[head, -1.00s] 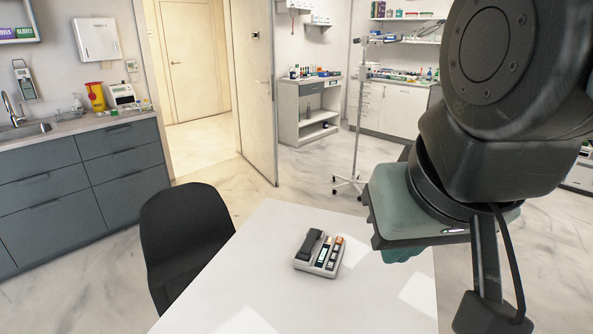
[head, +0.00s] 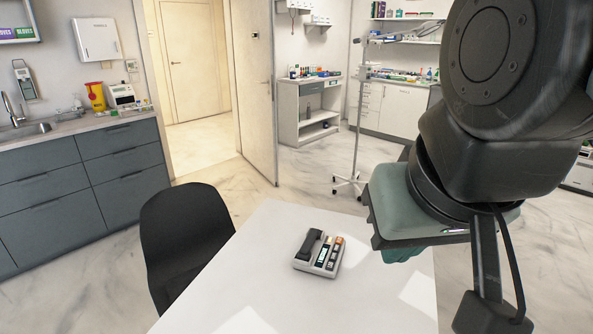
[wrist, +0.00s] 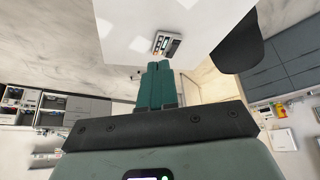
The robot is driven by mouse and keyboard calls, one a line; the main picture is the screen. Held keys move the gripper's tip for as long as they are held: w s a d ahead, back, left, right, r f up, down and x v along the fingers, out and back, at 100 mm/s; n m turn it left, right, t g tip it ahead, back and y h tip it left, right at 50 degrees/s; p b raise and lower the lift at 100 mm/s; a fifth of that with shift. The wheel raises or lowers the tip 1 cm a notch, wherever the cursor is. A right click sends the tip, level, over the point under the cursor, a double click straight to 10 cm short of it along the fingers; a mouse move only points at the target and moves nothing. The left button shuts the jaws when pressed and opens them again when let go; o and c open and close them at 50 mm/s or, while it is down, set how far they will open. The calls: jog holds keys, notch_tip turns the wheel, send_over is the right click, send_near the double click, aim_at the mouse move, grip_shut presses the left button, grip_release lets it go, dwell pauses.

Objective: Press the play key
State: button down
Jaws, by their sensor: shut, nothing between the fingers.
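A phone-like device (head: 319,253) with a dark handset on its left side and a column of keys and a small display on its right lies on the white table (head: 250,262). Which key is the play key is too small to tell. The device also shows in the wrist view (wrist: 167,44), just beyond my fingertips. My gripper (wrist: 158,64) is shut and empty, its green fingers together and pointing toward the device, apart from it. In the head view my gripper is at the right, above the table's right side, with its fingers mostly hidden.
A black chair (head: 183,236) stands at the table's left edge. The tabletop around the device is clear. A drip stand (head: 356,130), an open door (head: 254,85) and grey cabinets (head: 85,180) are farther off.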

jog(key=n+t, duration=0.4)
jog(key=n, duration=0.4)
send_over(339, 241)
notch_tip(339, 241, down, 30)
jog(key=shift+s+f, duration=0.1)
jog(key=shift+f, duration=4.35)
